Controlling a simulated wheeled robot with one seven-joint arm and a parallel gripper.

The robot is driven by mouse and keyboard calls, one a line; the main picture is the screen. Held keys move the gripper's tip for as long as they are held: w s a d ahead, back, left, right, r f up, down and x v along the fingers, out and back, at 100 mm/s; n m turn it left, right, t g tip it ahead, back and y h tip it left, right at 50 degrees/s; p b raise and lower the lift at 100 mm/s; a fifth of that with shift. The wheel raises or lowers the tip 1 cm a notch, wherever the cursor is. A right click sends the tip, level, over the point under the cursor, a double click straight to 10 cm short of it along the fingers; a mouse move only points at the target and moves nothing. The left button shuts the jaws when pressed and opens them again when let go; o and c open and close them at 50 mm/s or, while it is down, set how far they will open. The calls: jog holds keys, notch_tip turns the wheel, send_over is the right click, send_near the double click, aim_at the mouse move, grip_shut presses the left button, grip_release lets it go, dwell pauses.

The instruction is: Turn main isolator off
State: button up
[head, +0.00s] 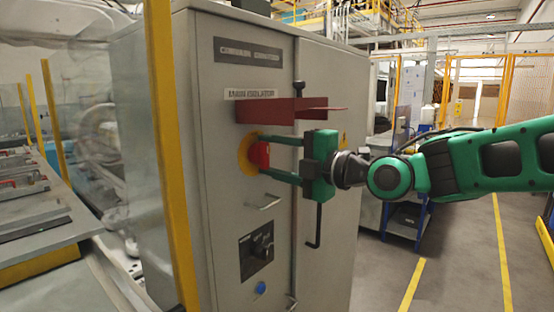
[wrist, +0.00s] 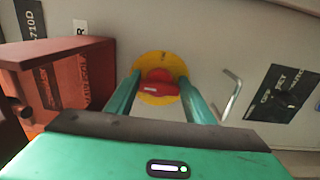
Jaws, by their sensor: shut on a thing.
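The main isolator is a red rotary handle (head: 260,155) on a yellow disc (head: 246,154), on the grey cabinet's front below the "MAIN ISOLATOR" label (head: 251,94). In the wrist view the red handle (wrist: 158,88) lies crosswise on the yellow plate (wrist: 140,97), between my two green fingers. My gripper (head: 272,157) reaches in from the right and is shut on the red handle. The fingertips reach the disc, and part of the handle is hidden by them in the head view.
A dark red box-like bracket (head: 268,110) juts out just above my fingers; it shows close at left in the wrist view (wrist: 60,70). A metal door handle (head: 264,202) and a black switch panel (head: 257,250) are below. A yellow post (head: 168,150) stands at left.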

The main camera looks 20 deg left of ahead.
jog(key=o, duration=0.7)
jog(key=shift+s+a+f, duration=0.15)
jog(key=shift+s+a, duration=0.1)
jog(key=shift+s, duration=0.05)
jog(key=shift+o, duration=0.2)
jog(key=v, duration=1)
jog(key=shift+d, duration=0.5)
jog(key=shift+w, duration=0.1)
